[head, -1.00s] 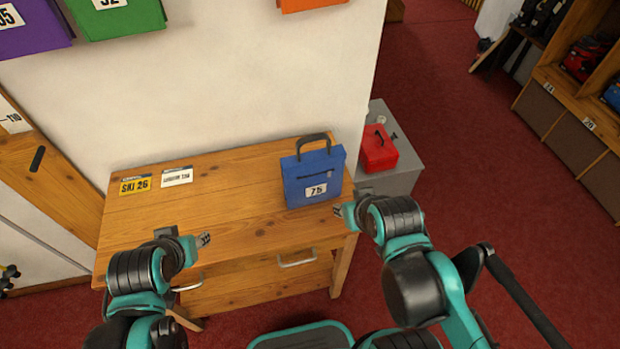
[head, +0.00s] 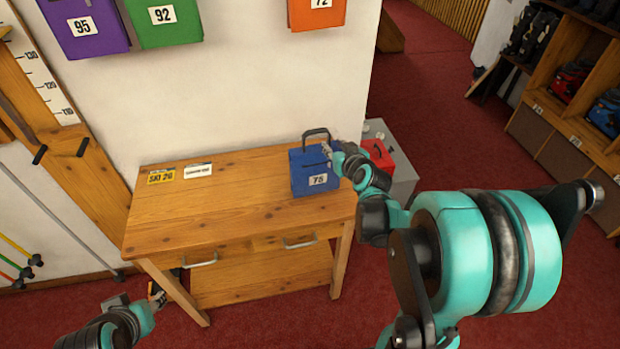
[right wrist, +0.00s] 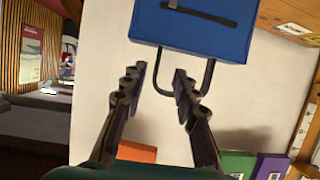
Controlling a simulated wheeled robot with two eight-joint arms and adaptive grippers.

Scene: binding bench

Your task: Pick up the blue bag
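The blue bag (head: 303,180) stands upright on the wooden bench (head: 215,212), near its right end. It has a white "75" label and a dark handle (head: 315,132) standing up on top. My right gripper (head: 331,151) is at the bag's upper right, close to the handle. In the right wrist view the picture is inverted: the bag (right wrist: 190,35) is at the top and its handle hangs downward.
A red box (head: 378,153) sits on a grey cabinet (head: 405,175) right of the bench, partly behind my right arm. Two tags (head: 161,177) lie at the bench's back left. Purple (head: 84,28), green (head: 165,20) and orange (head: 318,14) bags are on the wall. The bench's middle is clear.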

